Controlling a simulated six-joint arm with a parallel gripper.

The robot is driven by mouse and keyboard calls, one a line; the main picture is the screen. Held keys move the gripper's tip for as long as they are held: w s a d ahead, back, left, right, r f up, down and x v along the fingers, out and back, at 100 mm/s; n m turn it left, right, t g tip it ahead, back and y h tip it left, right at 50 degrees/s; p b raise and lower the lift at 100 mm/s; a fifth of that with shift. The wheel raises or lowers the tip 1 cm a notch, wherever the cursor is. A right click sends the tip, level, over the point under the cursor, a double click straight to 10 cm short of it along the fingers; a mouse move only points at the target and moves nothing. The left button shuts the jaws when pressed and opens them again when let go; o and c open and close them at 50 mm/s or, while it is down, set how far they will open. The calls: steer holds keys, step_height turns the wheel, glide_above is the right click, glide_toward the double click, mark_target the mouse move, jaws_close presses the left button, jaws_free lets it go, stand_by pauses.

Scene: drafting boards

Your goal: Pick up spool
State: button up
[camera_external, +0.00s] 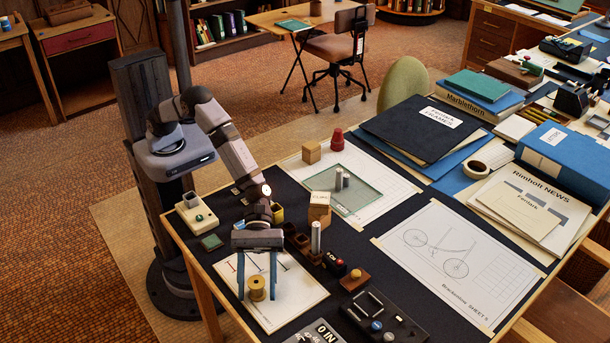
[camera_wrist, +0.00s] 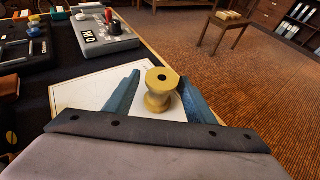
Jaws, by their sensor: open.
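The spool (camera_external: 257,288) is yellow with a dark hole in its top. It stands upright on a white sheet (camera_external: 290,304) near the table's front left edge. My gripper (camera_external: 258,285) points down over the sheet with its two blue fingers apart. In the wrist view the spool (camera_wrist: 160,90) stands between the open fingers of my gripper (camera_wrist: 158,90), nearer the right finger. I cannot tell whether either finger touches it.
Small blocks and a metal cylinder (camera_external: 316,238) stand close behind my gripper. A dark panel with knobs (camera_external: 383,316) lies to the right. A bicycle drawing (camera_external: 455,252) covers the table farther right. The table edge is close by the sheet.

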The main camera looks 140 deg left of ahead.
mark_target(256, 282)
steer(key=c, duration=1.2)
steer(key=shift+o, duration=0.4)
steer(key=shift+r, duration=0.1)
step_height(256, 282, up, 10)
steer(key=shift+p, duration=0.45)
